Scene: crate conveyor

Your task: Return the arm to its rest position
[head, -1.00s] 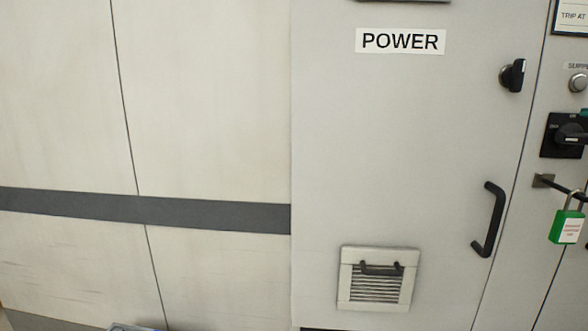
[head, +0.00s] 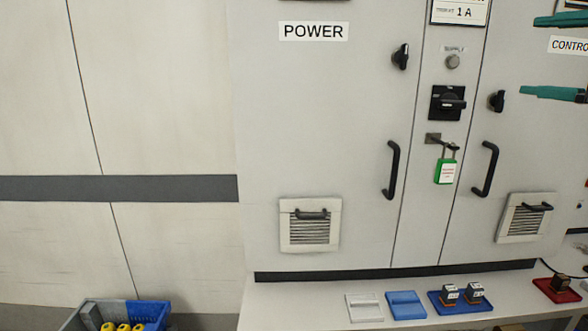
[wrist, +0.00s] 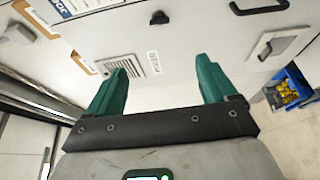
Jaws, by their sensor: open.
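My gripper (wrist: 165,90) shows in the wrist view with its two green fingers spread apart and nothing between them. In the head view the fingers of my gripper (head: 560,56) reach in from the right edge, one above the other, in front of the control cabinet. They look clear of the cabinet's handles and switches, though their distance from the door is hard to tell. The rest of my arm is outside the head view.
A ledge below holds a white tray (head: 364,307), blue trays (head: 405,305) and a red tray (head: 556,290). A blue-grey crate (head: 150,310) with yellow items stands lower left.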

